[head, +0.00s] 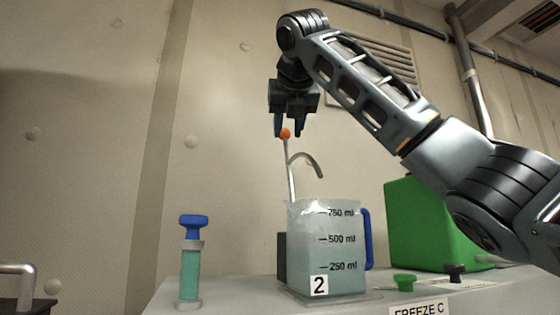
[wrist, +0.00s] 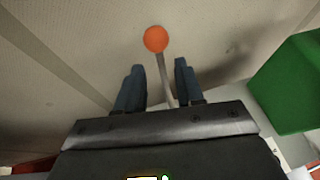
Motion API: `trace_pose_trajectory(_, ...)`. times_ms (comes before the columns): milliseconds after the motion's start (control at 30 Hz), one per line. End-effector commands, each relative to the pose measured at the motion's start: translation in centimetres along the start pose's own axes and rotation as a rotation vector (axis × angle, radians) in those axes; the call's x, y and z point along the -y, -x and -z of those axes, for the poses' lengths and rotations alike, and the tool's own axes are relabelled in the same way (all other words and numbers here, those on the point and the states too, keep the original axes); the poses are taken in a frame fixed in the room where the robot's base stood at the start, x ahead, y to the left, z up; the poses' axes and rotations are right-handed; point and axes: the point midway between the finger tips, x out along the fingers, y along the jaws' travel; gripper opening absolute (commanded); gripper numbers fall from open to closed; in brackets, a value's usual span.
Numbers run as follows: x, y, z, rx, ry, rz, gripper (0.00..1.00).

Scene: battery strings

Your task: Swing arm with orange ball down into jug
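The orange ball (head: 285,133) sits on top of a thin grey swing arm (head: 290,178) that stands nearly upright behind the jug. A curved grey spout (head: 308,158) branches from the arm and bends over above the jug's mouth. The clear jug (head: 327,245) with a blue handle, volume marks and label 2 stands on the bench. My gripper (head: 292,128) points down above the jug, its fingers apart at about the ball's height. In the wrist view the ball (wrist: 156,39) and rod show between the spread fingers (wrist: 158,75); contact is not visible.
A blue-topped syringe-like pump (head: 191,262) stands left of the jug. A green box (head: 430,225) stands at the right, partly behind my arm. A green knob (head: 404,282) and a black knob (head: 454,272) sit on the bench (head: 235,295) at the right. A wall is behind.

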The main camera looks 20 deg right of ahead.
Motion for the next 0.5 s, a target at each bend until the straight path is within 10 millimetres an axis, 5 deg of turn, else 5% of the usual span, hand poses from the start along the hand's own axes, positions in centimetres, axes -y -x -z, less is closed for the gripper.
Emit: trace_pose_trajectory(500, 0.0, -6.8, 0.0, -0.003, -0.001, 0.000, 0.37)
